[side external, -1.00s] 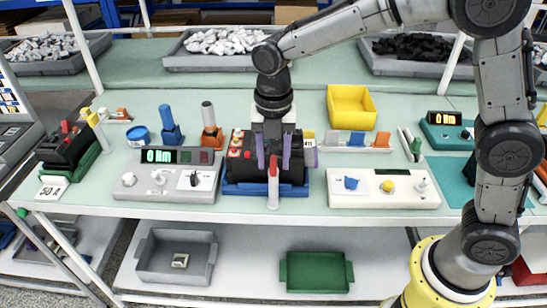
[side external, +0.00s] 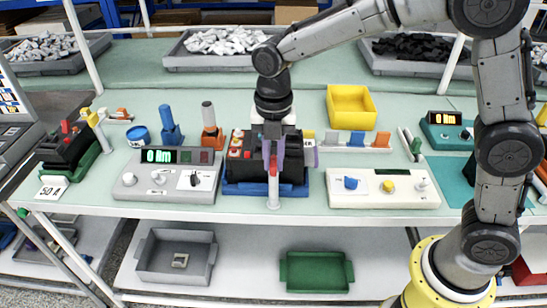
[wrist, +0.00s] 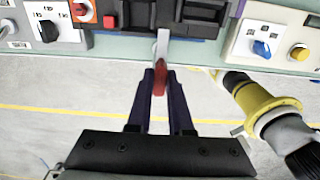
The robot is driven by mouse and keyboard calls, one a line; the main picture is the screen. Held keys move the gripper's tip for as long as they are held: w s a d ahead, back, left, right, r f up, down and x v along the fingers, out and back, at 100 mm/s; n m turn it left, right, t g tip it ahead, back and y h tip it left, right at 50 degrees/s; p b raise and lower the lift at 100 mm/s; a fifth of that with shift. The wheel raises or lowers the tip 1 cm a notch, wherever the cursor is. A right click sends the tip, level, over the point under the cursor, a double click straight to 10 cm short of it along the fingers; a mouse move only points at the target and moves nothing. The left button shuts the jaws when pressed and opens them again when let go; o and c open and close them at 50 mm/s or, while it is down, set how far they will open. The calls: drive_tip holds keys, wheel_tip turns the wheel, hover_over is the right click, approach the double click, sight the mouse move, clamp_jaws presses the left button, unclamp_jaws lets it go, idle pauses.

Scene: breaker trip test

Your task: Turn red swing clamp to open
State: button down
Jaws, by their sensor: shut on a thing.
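The red swing clamp has a red grip (side external: 273,172) on a pale upright bar (side external: 273,195) at the front edge of the blue fixture (side external: 235,188). The black breaker (side external: 292,166) sits in that fixture. My gripper (side external: 272,160) reaches down from above, its purple fingers closed around the red grip. In the wrist view, the fingers (wrist: 160,76) are on both sides of the red grip (wrist: 159,82), and the pale bar (wrist: 163,42) runs from it toward the breaker. The fingers partly cover the grip.
A grey control box (side external: 150,190) with a green display stands left of the fixture. A white box (side external: 375,200) with blue and yellow knobs stands right. A yellow bin (side external: 352,118) is behind. The bench's front edge is close to the clamp.

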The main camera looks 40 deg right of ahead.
drive_tip(key=shift+m, duration=0.3)
drive_tip(key=m, duration=0.3)
drive_tip(key=shift+m, duration=0.4)
drive_tip(key=m, duration=0.4)
drive_tip(key=shift+m, duration=0.3)
drive_tip(key=m, duration=0.8)
drive_tip(key=shift+m, duration=0.6)
drive_tip(key=c, duration=0.8)
unclamp_jaws()
